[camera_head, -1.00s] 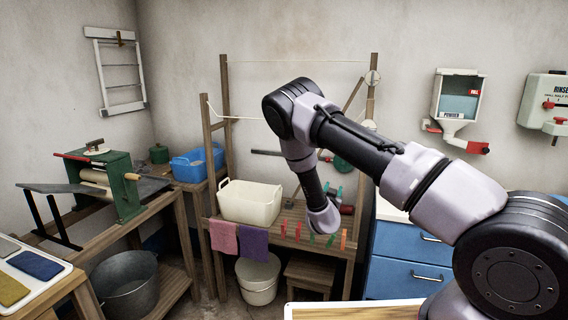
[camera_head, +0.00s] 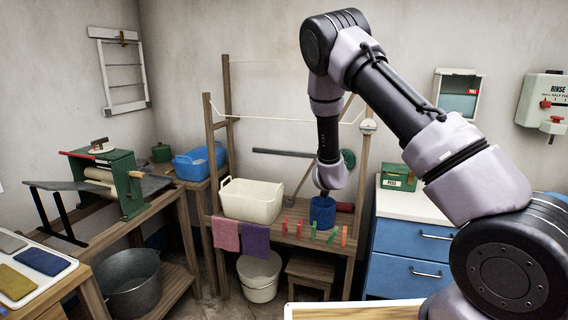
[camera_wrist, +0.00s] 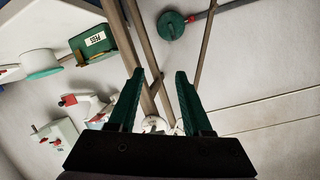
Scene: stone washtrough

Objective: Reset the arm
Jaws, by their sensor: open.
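My arm spans the right half of the head view, raised and bent, with its wrist hanging over the wooden bench (camera_head: 285,238). My gripper (camera_wrist: 160,75) shows in the wrist view as two dark green fingers spread apart. Nothing is between them, and they point towards the wall and wooden posts. In the head view the fingers are hidden or too small to make out beyond the wrist.
A cream tub (camera_head: 250,200) and several coloured pegs are on the bench. A wooden frame post (camera_head: 362,190) stands close behind my arm. A green box (camera_head: 398,177) sits on the blue cabinet's white top (camera_head: 405,206). Wall dispensers (camera_head: 545,98) hang at the right.

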